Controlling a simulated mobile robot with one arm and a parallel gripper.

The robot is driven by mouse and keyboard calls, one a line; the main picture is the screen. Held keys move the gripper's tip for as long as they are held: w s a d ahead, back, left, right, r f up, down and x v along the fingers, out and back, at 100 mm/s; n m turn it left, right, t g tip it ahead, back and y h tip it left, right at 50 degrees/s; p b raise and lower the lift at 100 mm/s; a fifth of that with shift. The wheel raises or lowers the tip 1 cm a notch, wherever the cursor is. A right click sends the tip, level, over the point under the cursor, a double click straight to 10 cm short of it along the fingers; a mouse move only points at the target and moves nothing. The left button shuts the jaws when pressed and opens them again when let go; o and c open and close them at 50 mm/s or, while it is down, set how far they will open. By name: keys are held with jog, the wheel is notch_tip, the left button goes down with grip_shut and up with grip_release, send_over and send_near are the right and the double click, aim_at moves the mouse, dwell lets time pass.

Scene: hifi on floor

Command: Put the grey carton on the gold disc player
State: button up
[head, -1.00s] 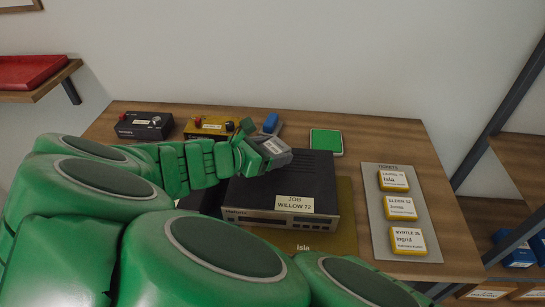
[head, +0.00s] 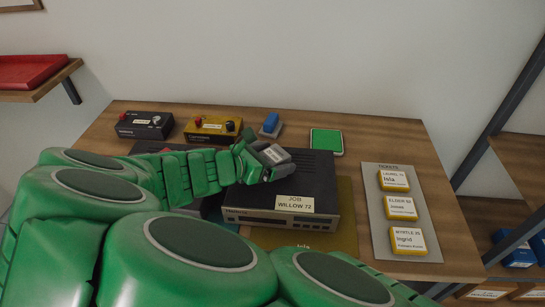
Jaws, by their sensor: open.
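My gripper (head: 275,160) is the grey end of my green arm. It is open and hangs over the top of a dark disc-player-like unit (head: 305,170) with a silver-grey front and a "JOB WILLOW 72" label. A gold unit (head: 213,129) with a red knob and a dark knob stands at the back of the table; I cannot tell whether it is a disc player. I cannot make out a grey carton for certain. A small white label shows at the gripper, but I cannot tell what it is on. My arm hides much of the table's left front.
The dark unit stands on a gold mat (head: 345,215). A dark box with knobs (head: 145,124), a blue block (head: 270,122) and a green pad (head: 326,141) are at the back. Yellow tickets lie on a grey board (head: 370,190) at right. Shelving (head: 505,125) stands beyond.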

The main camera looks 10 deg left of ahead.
aim_at(268, 158)
jog(key=shift+r, duration=0.15)
jog(key=shift+v, duration=2)
